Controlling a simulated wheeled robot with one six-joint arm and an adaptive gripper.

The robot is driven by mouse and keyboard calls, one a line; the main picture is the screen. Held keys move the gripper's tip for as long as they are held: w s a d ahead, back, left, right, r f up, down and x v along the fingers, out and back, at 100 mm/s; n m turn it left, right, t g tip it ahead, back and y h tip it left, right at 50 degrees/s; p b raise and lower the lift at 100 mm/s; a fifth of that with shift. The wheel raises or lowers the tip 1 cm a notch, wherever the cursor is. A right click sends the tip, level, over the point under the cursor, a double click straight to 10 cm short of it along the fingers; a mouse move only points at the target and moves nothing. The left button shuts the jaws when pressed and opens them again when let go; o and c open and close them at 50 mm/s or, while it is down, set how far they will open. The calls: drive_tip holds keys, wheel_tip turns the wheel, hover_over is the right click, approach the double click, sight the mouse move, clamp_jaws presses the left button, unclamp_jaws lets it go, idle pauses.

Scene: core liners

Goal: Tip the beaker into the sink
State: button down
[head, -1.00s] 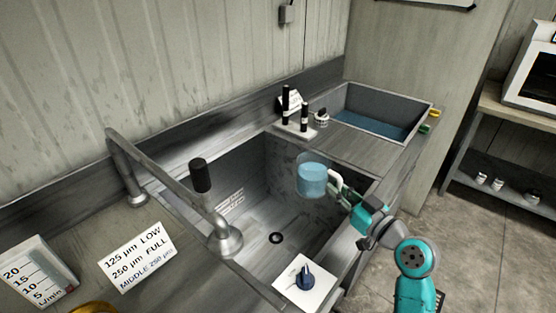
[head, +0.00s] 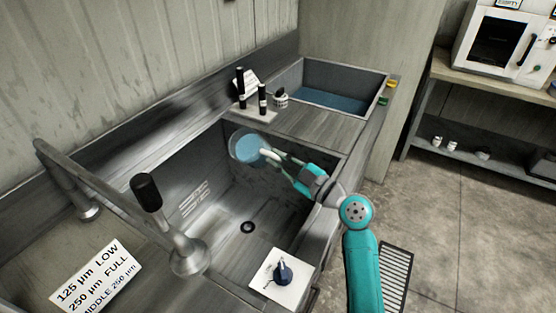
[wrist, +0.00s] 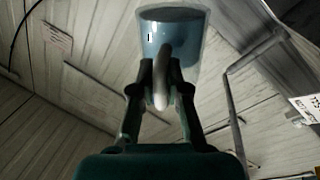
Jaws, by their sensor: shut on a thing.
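The clear beaker (head: 246,150) holds blue liquid and hangs over the grey metal sink basin (head: 215,215), near its far right wall. It looks tilted rather than upright. My gripper (head: 276,156) reaches in from the right and is shut on the beaker's pale handle. In the wrist view, the beaker (wrist: 172,35) is at the top, with its curved handle between the fingers of my gripper (wrist: 160,85). Blue liquid shows inside it. The drain (head: 247,227) is visible in the basin floor, below the beaker. I see no stream of liquid falling.
A bent metal pipe (head: 100,205) with a black-capped post (head: 147,195) crosses the sink's left side. A knob plate (head: 280,275) sits on the front edge. A second basin with blue water (head: 335,100) lies beyond.

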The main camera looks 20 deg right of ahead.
drive_tip(key=n+y, duration=0.1)
drive_tip(key=n, duration=0.3)
drive_tip(key=n+y, duration=0.1)
drive_tip(key=n, duration=0.3)
drive_tip(key=shift+d+r, duration=0.1)
drive_tip(key=shift+r, duration=0.05)
drive_tip(key=n+g+y, duration=0.1)
drive_tip(key=n, duration=0.3)
drive_tip(key=n+y, duration=0.1)
drive_tip(key=n, duration=0.3)
drive_tip(key=shift+g, duration=0.4)
drive_tip(key=shift+n, duration=0.3)
idle(1.9)
